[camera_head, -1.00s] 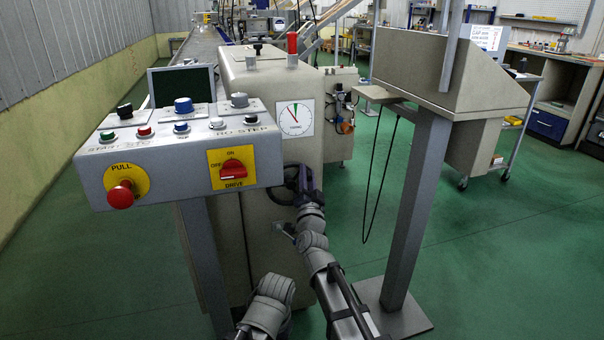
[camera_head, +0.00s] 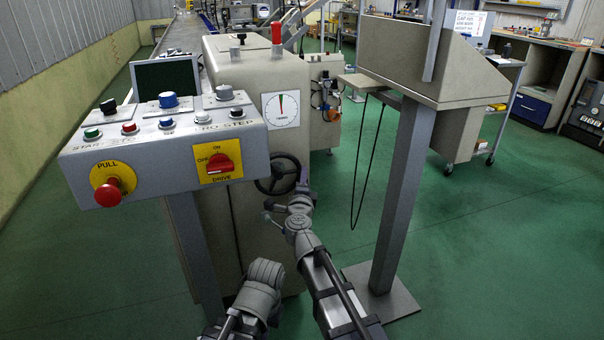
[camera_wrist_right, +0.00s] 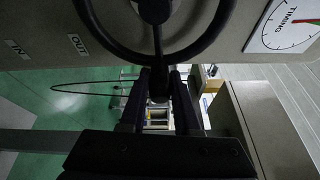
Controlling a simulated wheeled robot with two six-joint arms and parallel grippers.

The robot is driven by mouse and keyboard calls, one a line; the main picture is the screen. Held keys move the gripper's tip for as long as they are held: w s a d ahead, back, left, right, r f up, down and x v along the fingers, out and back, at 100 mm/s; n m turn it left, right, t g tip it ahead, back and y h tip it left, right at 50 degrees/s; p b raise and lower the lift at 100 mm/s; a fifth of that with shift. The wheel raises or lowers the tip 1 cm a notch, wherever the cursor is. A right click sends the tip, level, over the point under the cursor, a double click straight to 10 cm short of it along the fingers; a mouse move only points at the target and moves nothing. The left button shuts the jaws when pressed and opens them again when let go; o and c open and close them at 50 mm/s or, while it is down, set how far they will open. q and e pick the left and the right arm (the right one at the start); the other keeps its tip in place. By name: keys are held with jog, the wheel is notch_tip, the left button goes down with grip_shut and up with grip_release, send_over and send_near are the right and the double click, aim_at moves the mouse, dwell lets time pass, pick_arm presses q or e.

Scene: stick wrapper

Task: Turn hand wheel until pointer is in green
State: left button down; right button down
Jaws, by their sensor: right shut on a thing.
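The dark hand wheel (camera_head: 262,184) is on the front of the beige machine, right of the control panel. My right gripper (camera_head: 301,190) is at its lower right side. In the right wrist view, the two fingers (camera_wrist_right: 158,88) are shut on the wheel's dark handle (camera_wrist_right: 158,78) at the rim (camera_wrist_right: 100,45). The round white timing dial (camera_head: 281,109) is above the wheel. Its pointer stands nearly upright, at the green mark near the top; its exact place within the green is too small to tell. The dial is cut off in the right wrist view (camera_wrist_right: 285,30).
A grey control panel (camera_head: 140,170) with a red pull button (camera_head: 108,191) and a red drive switch (camera_head: 219,163) juts out left of the wheel. A grey post (camera_head: 402,200) with a base plate stands at right. Green floor is open beyond it.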

jog(key=shift+f+m+g, duration=0.5)
jog(key=shift+f+m, duration=0.2)
jog(key=shift+m, duration=0.4)
jog(key=c, duration=0.6)
grip_release()
jog(key=shift+c, duration=0.2)
jog(key=shift+s, duration=0.1)
jog(key=s+a+p, duration=0.1)
jog(key=s, duration=0.6)
jog(key=shift+s+r, duration=0.3)
